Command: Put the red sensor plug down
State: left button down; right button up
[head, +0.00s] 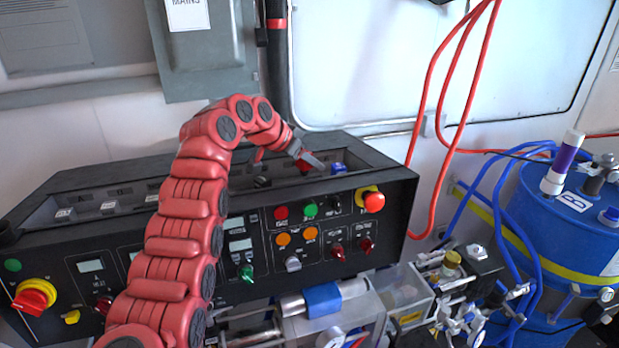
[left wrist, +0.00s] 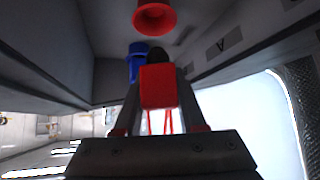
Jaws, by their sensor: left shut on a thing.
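My left gripper (head: 312,162) reaches over the recessed top tray of the black control console (head: 330,235). In the left wrist view the gripper (left wrist: 158,70) is shut on a red block-shaped plug (left wrist: 160,87), with thin red strands below it. In the head view a bit of red plug (head: 304,167) shows under the fingers. A red round flared piece (left wrist: 153,17) lies beyond the fingertips. A blue plug or connector (head: 338,168) stands just right of the gripper; it also shows in the left wrist view (left wrist: 137,58). Whether the red plug touches the tray is hidden.
The console front carries knobs and buttons, including a red emergency button (head: 374,202). A grey mains box (head: 203,50) hangs on the wall behind. Red hoses (head: 437,140) hang at right, beside a blue drum (head: 570,235). Small switches (head: 108,204) sit in the tray's left part.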

pick_arm(q)
jog(key=shift+w+f, duration=0.1)
jog(key=shift+f, duration=0.05)
jog(key=shift+s+f+p, duration=0.25)
jog(key=shift+f+p, duration=0.2)
jog(key=shift+f, duration=0.3)
notch_tip(320, 180, down, 3)
jog(key=shift+w+r+p, duration=0.15)
jog(key=shift+r+p, duration=0.05)
jog(key=shift+p, duration=0.35)
jog(key=c, duration=0.5)
grip_release()
